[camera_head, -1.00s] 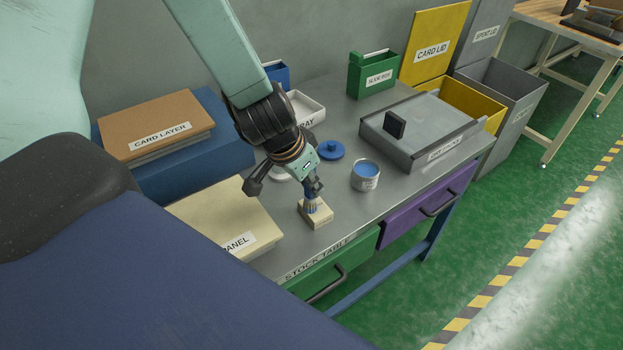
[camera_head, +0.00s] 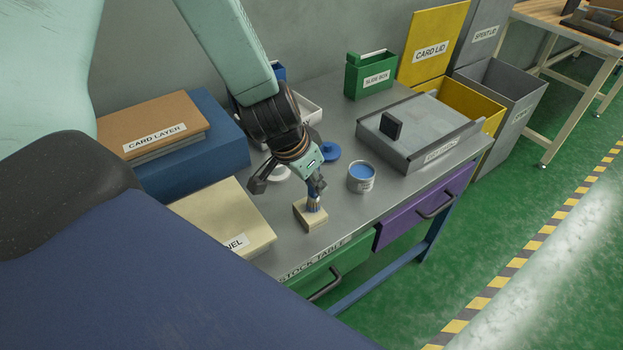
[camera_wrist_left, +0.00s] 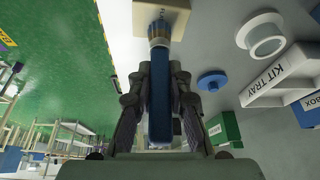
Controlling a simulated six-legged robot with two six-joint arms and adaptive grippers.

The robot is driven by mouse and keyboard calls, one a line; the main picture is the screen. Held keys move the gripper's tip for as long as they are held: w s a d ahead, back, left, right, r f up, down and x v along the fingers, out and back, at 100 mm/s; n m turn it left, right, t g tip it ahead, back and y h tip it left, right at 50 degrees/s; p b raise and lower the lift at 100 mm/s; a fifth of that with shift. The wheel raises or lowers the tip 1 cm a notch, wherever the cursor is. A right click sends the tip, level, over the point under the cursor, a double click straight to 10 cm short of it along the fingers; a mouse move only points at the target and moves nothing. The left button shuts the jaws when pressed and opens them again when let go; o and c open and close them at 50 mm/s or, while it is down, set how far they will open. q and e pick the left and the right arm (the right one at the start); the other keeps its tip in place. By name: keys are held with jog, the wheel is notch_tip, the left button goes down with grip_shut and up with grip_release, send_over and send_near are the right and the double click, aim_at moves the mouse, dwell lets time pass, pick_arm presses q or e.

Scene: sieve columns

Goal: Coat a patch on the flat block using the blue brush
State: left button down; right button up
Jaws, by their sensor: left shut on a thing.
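My left gripper (camera_head: 318,188) is shut on the blue brush (camera_head: 313,203), bristles down. The brush's blue handle (camera_wrist_left: 160,95) runs between the fingers in the left wrist view. The flat block (camera_head: 306,222), small and cream, lies on the table below it. The bristles meet the block's top face in the head view; the exact contact is too small to tell. The block also shows at the top of the left wrist view (camera_wrist_left: 180,20). No coated patch can be made out. An open tin (camera_head: 361,179) of blue paint stands right of the block. My right gripper is out of view.
A blue round lid (camera_head: 330,151) and a white kit tray (camera_head: 309,106) lie behind the gripper. The table's front edge, above a green drawer (camera_head: 321,277), is close.

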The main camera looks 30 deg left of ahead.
pick_arm(q)
jog(key=shift+w+d, duration=0.2)
jog(key=shift+w, duration=0.4)
jog(key=p+v, duration=0.1)
jog(key=v, duration=0.1)
jog(key=p+v, duration=0.2)
jog(key=shift+w+d+r, duration=0.15)
jog(key=shift+w+r, duration=0.05)
jog(key=shift+w, duration=0.2)
notch_tip(320, 180, up, 4)
jog(key=p, duration=0.5)
jog(key=shift+r, duration=0.1)
jog(key=shift+w+d+f, duration=0.1)
jog(key=shift+w+f, duration=0.1)
jog(key=shift+w, duration=0.1)
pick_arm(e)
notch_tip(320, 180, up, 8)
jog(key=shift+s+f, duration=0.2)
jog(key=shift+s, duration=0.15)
pick_arm(q)
jog(key=shift+s+r, duration=0.1)
jog(key=shift+s, duration=0.1)
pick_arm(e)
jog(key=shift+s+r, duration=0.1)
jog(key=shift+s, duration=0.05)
